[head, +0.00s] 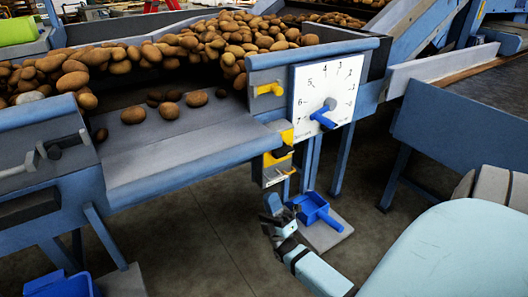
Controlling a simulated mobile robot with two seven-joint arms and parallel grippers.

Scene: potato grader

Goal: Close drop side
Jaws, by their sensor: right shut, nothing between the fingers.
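The potato grader has a gap in its near blue side wall, between the left wall section (40,110) and the right section carrying a numbered dial (325,95). In the gap a flat grey panel with a blue front edge (185,160) lies lowered and outward; I take this as the drop side. Yellow-and-black latch hardware (278,155) sits at its right end. My right gripper (272,220) is shut and empty, below and in front of this hardware, apart from the panel. My left gripper is out of view.
Potatoes (160,50) fill the back of the bed, and a few lie near the panel (133,115). Another blue container (60,285) is at lower left. Bare floor (200,255) lies in front.

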